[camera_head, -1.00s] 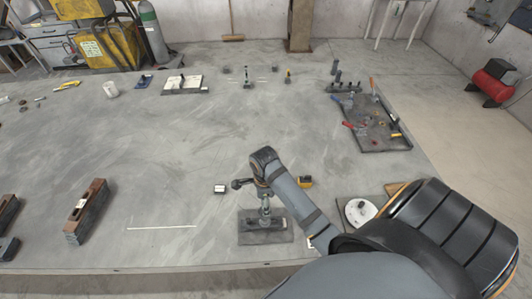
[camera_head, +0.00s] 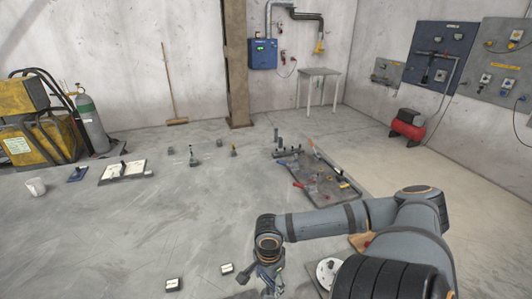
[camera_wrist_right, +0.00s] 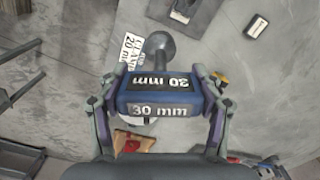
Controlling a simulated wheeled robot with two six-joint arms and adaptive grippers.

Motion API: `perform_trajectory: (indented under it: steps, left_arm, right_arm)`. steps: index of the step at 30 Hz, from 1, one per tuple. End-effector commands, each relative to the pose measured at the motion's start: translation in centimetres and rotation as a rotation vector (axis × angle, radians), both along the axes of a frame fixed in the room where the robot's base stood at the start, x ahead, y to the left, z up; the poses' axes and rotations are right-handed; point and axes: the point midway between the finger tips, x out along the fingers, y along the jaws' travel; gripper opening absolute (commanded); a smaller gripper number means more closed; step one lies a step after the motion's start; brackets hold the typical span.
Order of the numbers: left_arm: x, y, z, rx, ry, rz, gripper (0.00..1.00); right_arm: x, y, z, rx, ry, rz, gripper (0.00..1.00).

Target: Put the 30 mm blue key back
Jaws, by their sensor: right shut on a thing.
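The 30 mm blue key (camera_wrist_right: 165,92) is a blue block with two "30 mm" labels, seen close up in the right wrist view. My right gripper (camera_wrist_right: 163,98) is shut on it, one finger at each side. A grey rounded knob shows just beyond the key; I cannot tell whether it is part of it. In the head view my right gripper (camera_head: 270,280) points down near the bottom edge, and the key cannot be made out there. My left gripper is not in view.
A dark tray (camera_head: 350,190) of tools lies right of centre, with a rack of upright pieces (camera_head: 288,152) behind it. Small labelled blocks (camera_head: 227,268) (camera_head: 173,285) lie left of my right gripper. A white disc (camera_head: 327,272) is to its right.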

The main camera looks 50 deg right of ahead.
Motion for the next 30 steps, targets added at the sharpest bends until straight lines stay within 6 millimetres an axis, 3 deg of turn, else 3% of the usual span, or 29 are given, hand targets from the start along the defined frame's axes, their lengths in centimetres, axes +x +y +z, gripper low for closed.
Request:
perform_trajectory:
  steps: [11,14,21,25,30]
  left_arm:
    - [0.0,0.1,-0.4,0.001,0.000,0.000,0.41]
    - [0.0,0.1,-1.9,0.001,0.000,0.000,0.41]
    - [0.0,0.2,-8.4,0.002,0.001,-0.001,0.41]
    - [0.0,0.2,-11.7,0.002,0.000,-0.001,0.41]
    - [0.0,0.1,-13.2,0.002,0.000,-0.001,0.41]
  right_arm:
    - [-0.3,0.1,-0.2,-0.001,-0.003,0.010,0.10]
    - [0.9,-1.2,-1.4,-0.004,-0.005,0.007,0.10]
    - [5.5,-5.9,-5.1,-0.003,-0.012,0.004,0.10]
    - [7.0,-7.5,-7.3,0.003,-0.010,0.005,0.10]
    - [8.4,-9.1,-8.9,0.004,-0.008,0.005,0.10]
